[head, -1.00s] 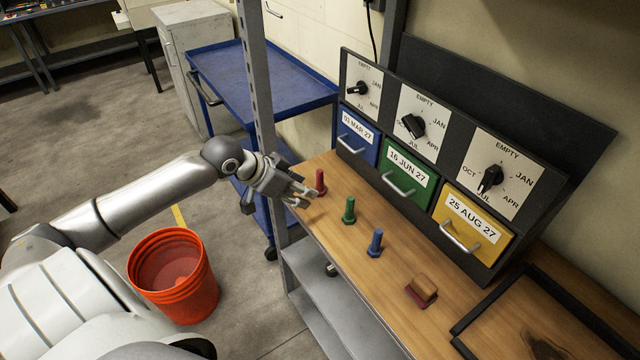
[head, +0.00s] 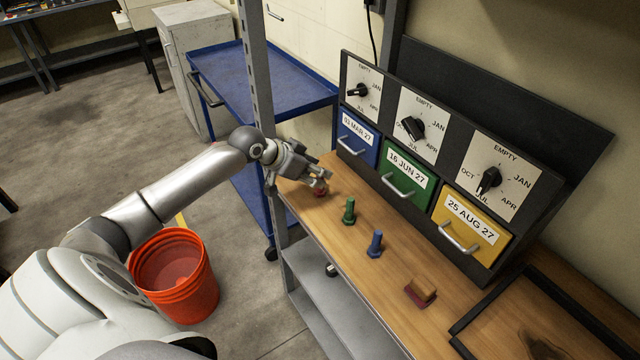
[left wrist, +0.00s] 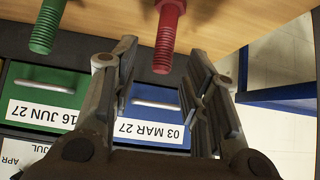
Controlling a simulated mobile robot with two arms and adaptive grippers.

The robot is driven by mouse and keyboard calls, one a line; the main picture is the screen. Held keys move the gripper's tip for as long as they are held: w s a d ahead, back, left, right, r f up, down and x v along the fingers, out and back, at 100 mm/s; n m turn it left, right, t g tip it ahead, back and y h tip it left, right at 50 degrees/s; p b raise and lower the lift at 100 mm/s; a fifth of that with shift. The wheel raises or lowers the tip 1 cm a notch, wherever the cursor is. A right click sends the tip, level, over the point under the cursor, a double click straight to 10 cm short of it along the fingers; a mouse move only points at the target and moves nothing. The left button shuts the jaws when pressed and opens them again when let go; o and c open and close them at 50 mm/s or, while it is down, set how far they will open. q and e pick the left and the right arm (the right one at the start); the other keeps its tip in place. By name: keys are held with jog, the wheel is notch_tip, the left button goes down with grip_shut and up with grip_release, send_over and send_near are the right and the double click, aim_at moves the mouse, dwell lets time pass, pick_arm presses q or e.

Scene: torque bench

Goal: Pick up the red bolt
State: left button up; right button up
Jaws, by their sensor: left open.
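The red bolt (head: 320,192) stands at the far left end of the wooden bench, mostly hidden behind my left gripper (head: 318,180) in the head view. In the left wrist view the red bolt (left wrist: 167,38) shows ahead of the open fingers of my left gripper (left wrist: 165,85), in line with the gap between them. The fingers are apart and empty. I cannot tell from the frames whether a finger touches the bolt. My right gripper is not in view.
A green bolt (head: 349,210) and a blue bolt (head: 376,242) stand nearby on the bench (head: 340,262). A red-brown block (head: 421,291) lies further right. Blue, green and yellow drawers (head: 472,225) line the back. A metal post (head: 256,70) rises beside my left arm.

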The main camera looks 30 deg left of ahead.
pick_arm(q)
jog(key=shift+x, duration=1.5)
jog(key=shift+a, duration=0.1)
jog(key=shift+r, duration=0.1)
grip_shut()
